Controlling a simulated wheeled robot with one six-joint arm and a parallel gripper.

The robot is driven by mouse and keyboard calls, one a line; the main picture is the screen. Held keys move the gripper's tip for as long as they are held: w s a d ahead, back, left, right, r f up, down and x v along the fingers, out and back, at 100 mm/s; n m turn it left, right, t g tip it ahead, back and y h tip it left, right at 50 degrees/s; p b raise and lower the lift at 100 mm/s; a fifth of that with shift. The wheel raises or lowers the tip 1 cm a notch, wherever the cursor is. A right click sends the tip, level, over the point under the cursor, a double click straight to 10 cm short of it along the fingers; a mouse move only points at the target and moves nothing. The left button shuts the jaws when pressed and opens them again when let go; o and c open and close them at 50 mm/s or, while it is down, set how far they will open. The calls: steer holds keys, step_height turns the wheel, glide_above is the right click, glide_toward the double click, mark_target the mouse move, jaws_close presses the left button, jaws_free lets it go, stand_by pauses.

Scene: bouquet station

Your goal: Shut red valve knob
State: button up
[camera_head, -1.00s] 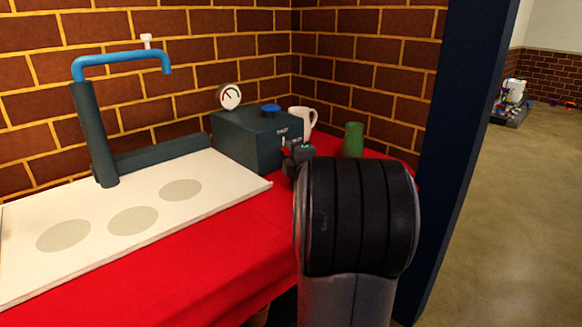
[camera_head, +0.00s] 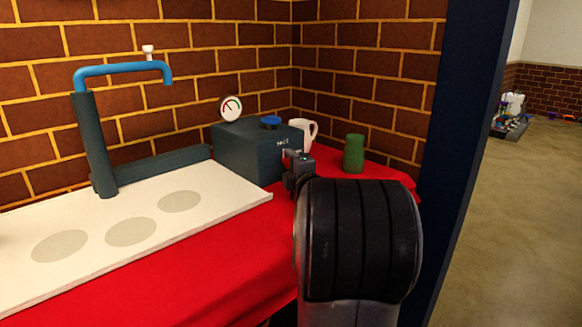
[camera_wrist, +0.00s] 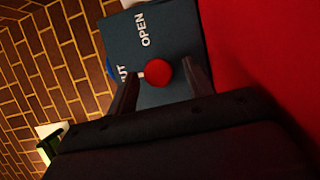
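The red valve knob (camera_wrist: 158,72) shows in the wrist view as a round red end on the front face of the dark teal box (camera_wrist: 178,30). White lettering beside it reads "OPEN" on one side and a partly covered word ending in "UT" on the other. My gripper (camera_wrist: 160,80) is open, with one finger on each side of the knob; I cannot tell if either touches it. In the head view my gripper (camera_head: 297,165) is at the box's (camera_head: 245,152) front right, and my arm hides the knob there.
A blue knob (camera_head: 270,122) and a gauge (camera_head: 231,108) are on the box. A white mug (camera_head: 304,130) and green vase (camera_head: 354,153) stand close by on the red cloth (camera_head: 220,250). A white board (camera_head: 80,262) and blue spout (camera_head: 120,62) are left. A dark post (camera_head: 468,120) stands right.

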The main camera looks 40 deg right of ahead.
steer(key=shift+s, duration=0.1)
steer(key=p+v, duration=0.2)
steer(key=v, duration=0.7)
steer(key=shift+r, duration=0.15)
steer(key=shift+v, duration=0.8)
steer(key=b+x, duration=0.2)
steer(key=x, duration=0.8)
steer(key=shift+w+d, duration=0.15)
steer(key=shift+w, duration=0.35)
steer(key=shift+s, duration=0.15)
